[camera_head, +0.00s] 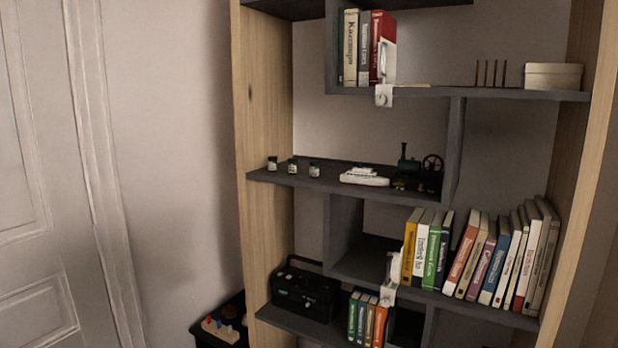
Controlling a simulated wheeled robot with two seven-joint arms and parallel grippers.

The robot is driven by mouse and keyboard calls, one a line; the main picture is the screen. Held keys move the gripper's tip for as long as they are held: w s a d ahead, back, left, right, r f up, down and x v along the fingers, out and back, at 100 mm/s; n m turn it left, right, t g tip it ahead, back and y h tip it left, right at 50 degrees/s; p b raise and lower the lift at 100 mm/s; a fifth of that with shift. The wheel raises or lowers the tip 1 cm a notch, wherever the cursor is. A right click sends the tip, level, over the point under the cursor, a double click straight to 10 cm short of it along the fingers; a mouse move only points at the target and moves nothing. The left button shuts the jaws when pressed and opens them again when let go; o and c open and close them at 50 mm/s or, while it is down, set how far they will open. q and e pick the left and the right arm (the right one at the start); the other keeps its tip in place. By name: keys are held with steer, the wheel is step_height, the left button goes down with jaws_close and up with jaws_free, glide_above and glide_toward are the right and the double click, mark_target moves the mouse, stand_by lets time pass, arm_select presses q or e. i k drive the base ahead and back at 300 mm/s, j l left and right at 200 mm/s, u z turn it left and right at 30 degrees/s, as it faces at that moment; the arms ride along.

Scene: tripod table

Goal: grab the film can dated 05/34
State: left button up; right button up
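Three small film cans stand upright in a row at the left of the middle shelf (330,181): a left one (272,163), a middle one (292,166) and a right one (314,170). Each looks dark-topped with a pale label. The labels are too small to read, so I cannot tell which is dated 05/34. Neither of my grippers is in view.
A white model ship (364,177) and a dark toy steam engine (408,166) stand right of the cans. Books (502,257) and a black radio (305,290) fill lower shelves. A wooden upright (265,100) bounds the shelf's left end.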

mark_target(314, 165)
steer(key=i+j+u, duration=0.2)
steer(key=i, duration=1.2)
steer(key=l, duration=0.1)
